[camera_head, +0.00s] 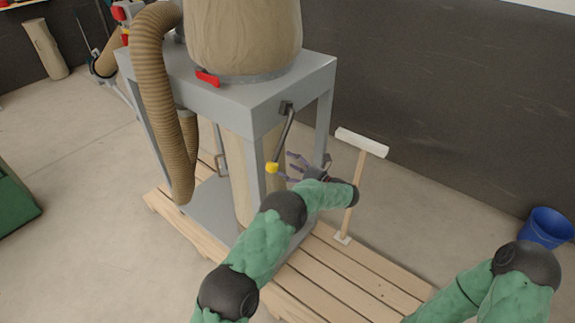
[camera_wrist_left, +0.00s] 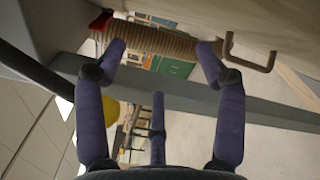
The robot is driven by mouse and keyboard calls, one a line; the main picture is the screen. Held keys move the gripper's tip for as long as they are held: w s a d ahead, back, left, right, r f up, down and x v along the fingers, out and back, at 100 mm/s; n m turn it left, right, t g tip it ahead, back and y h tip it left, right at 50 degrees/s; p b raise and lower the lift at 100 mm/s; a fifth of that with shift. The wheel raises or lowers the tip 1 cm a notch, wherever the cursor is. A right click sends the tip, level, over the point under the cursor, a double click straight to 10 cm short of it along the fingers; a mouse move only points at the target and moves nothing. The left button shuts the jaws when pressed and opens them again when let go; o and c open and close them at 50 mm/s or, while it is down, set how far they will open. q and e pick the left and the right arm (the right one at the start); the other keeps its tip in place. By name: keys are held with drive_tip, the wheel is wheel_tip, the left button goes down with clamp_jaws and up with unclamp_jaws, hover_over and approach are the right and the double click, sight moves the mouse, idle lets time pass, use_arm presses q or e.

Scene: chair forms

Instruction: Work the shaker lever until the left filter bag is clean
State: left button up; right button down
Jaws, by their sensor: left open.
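The shaker lever (camera_head: 282,138) is a dark bar hanging from a bracket on the grey frame, tilted, with a yellow knob (camera_head: 272,167) at its lower end. My left gripper (camera_head: 290,165), with purple fingers, is open just right of the knob. In the left wrist view the knob (camera_wrist_left: 112,111) shows partly behind one finger, and the fingers (camera_wrist_left: 160,48) are spread with nothing gripped. Whether a finger touches the knob I cannot tell. A beige filter bag (camera_head: 243,35) stands on top of the frame, its upper part cut off. My right gripper is out of view.
The grey machine frame (camera_head: 254,98) stands on a wooden pallet (camera_head: 350,275). A ribbed hose (camera_head: 158,100) runs down its left side. A lower bag (camera_head: 238,165) hangs inside. A white-headed T-shaped tool (camera_head: 361,143) stands right of my left gripper. A blue bucket (camera_head: 547,227) sits far right.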

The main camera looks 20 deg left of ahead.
use_arm(q)
drive_tip(key=v, duration=0.8)
drive_tip(key=shift+d, duration=0.4)
drive_tip(key=shift+s, duration=0.15)
